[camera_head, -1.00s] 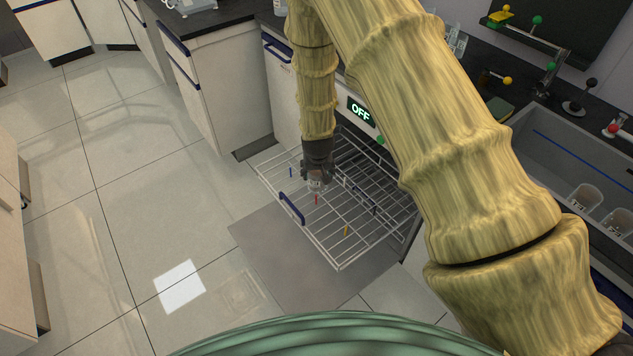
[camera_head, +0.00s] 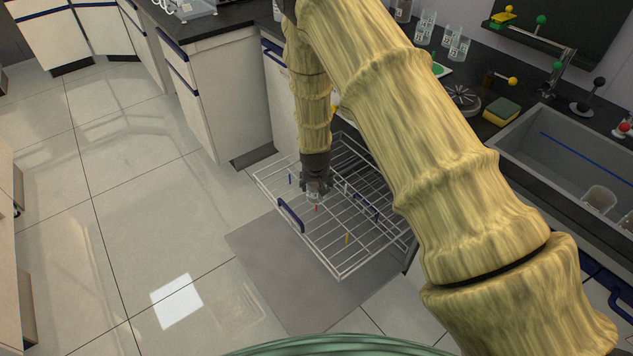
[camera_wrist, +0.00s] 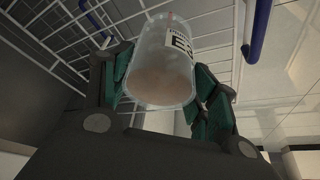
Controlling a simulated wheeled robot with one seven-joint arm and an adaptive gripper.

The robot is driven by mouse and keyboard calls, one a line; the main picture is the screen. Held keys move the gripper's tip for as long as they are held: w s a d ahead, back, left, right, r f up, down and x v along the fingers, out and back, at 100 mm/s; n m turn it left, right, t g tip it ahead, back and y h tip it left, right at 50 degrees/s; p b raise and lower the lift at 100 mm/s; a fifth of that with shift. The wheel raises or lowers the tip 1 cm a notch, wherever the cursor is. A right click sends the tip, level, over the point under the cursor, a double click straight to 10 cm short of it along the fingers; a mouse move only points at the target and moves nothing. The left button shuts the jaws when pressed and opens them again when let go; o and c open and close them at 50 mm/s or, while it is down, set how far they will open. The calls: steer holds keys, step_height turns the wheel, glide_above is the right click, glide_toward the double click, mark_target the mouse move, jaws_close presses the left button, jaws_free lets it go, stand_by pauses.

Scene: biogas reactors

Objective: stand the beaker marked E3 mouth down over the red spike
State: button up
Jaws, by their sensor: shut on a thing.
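The clear beaker (camera_wrist: 160,60) is between the fingers of my gripper (camera_wrist: 163,82) in the wrist view. Its label shows an "E" and part of another character. A closed-looking rounded end faces the wrist camera; the mouth itself is not clearly seen. In the head view my gripper (camera_head: 315,188) points down above the pulled-out wire rack (camera_head: 345,262), shut on the beaker (camera_head: 314,198). The red spike (camera_head: 317,208) shows just at the beaker's lower end. I cannot tell whether the beaker surrounds its tip.
A blue spike (camera_head: 290,179) and a yellow spike (camera_head: 347,239) stand on the same rack. The rack has a blue front handle (camera_head: 291,214). A beaker (camera_head: 599,198) is in the sink at right. Other glasses (camera_head: 426,26) stand on the counter. The floor at left is clear.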

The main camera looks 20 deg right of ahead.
steer(key=shift+f+b, duration=1.35)
steer(key=shift+f, duration=2.15)
steer(key=o, duration=1.1)
steer(key=shift+r, duration=0.1)
steer(key=v, duration=1.1)
steer(key=shift+s+r, duration=0.2)
steer(key=shift+r, duration=0.15)
